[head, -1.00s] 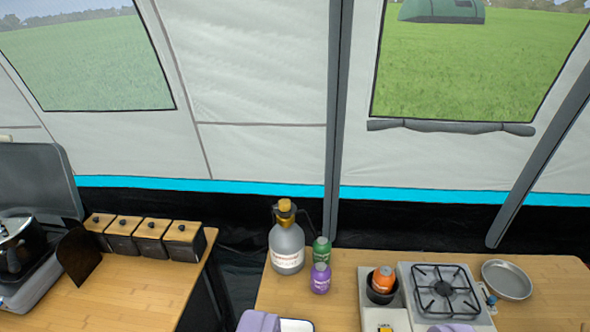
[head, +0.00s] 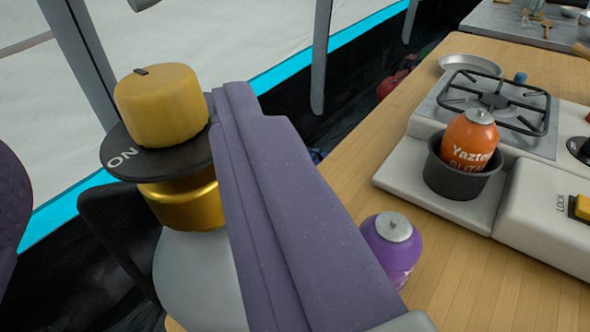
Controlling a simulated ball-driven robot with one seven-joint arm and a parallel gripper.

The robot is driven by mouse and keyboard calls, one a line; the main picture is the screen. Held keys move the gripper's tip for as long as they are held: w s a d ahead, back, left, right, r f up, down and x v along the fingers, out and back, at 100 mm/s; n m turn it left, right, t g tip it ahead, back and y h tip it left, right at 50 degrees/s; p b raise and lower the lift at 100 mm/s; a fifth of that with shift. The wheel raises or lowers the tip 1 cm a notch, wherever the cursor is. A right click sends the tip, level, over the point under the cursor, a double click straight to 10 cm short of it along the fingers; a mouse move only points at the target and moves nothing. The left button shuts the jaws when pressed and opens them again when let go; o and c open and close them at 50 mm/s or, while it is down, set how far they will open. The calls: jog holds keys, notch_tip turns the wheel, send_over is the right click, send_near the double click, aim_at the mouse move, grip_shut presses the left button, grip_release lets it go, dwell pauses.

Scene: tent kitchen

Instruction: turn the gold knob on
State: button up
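The gold knob (head: 160,105) is the ridged yellow cap on top of the grey bottle (head: 195,280), close in front of me. A dark mark shows on its top edge. Under it is a black disc (head: 160,155) lettered "ON", then a shiny gold collar (head: 185,200). My gripper (head: 118,125) is open around the knob. Its right purple finger stands close along the knob's right side and covers part of the disc and bottle. Its left finger shows only at the left picture edge, well apart from the knob. I cannot tell whether the right finger touches.
A purple canister (head: 392,248) stands on the wooden table (head: 440,270) just right of my right finger. Farther right is the stove (head: 497,105) with an orange canister (head: 470,140) in a dark cup (head: 455,178). A pan (head: 470,65) lies behind. The tent wall is beyond.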

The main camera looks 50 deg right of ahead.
aim_at(155, 103)
jog(key=shift+s+d+f+h, duration=0.15)
jog(key=shift+d+f+h, duration=0.1)
jog(key=shift+d+h, duration=0.05)
jog(key=b+x, duration=0.1)
jog(key=x, duration=0.6)
jog(key=c, duration=0.9)
